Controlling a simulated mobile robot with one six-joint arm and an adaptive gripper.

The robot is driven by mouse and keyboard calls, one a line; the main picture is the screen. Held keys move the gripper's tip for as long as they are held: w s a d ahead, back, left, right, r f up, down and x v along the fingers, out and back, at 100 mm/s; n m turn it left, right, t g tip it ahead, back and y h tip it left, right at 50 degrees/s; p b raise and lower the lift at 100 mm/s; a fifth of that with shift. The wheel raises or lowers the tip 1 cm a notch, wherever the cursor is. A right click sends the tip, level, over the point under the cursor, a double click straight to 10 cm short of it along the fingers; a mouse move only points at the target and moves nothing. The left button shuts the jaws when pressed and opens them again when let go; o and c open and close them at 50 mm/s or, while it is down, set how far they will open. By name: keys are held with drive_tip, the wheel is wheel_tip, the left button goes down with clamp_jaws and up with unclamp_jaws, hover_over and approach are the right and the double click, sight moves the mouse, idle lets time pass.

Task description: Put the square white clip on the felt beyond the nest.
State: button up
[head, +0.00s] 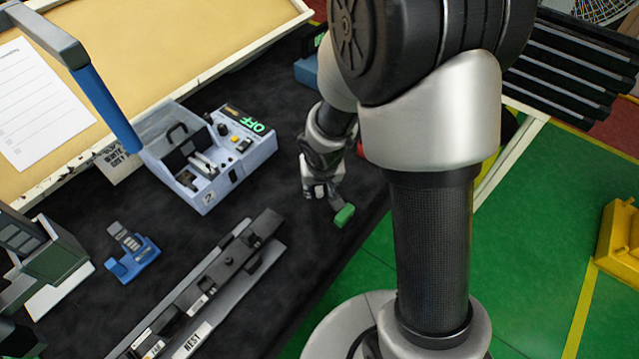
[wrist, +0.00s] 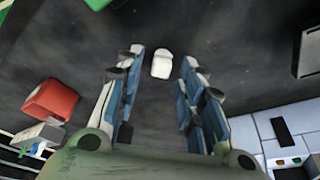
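A small white clip (wrist: 162,64) with a squarish body and a rounded end shows in the wrist view, against the dark felt (wrist: 225,35). It appears between my gripper's (wrist: 161,68) two fingertips, with a gap on each side. My gripper is open and empty; how high it is above the clip I cannot tell. In the head view my gripper (head: 318,192) points down over the felt (head: 290,235), and I cannot make out the white clip there. The nest (head: 215,285), a long dark rail with a "NEST" label, lies at lower middle left of my gripper.
A green piece (head: 344,215) lies close to my gripper. A red piece (wrist: 50,102) shows left in the wrist view. A blue-grey test box (head: 205,155) reading "OFF" stands left of my gripper; a blue fixture (head: 133,252) lies further left. Felt between box and nest is clear.

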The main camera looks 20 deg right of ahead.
drive_tip(key=shift+r, duration=0.1)
drive_tip(key=s+d+p+v, duration=0.15)
drive_tip(key=p+v, duration=0.55)
drive_tip(key=v, duration=1.6)
drive_tip(key=s+r+n, duration=0.1)
drive_tip(key=s+r, duration=0.3)
drive_tip(key=s, duration=0.2)
drive_tip(key=s+r+t, duration=0.1)
drive_tip(key=s+r, duration=0.3)
drive_tip(key=s, duration=0.2)
drive_tip(key=shift+s+n+y, duration=0.3)
drive_tip(key=shift+s+n, duration=0.1)
drive_tip(key=shift+a, duration=0.1)
drive_tip(key=shift+f+b, duration=0.35)
drive_tip(key=shift+b, duration=0.2)
drive_tip(key=shift+a, duration=0.15)
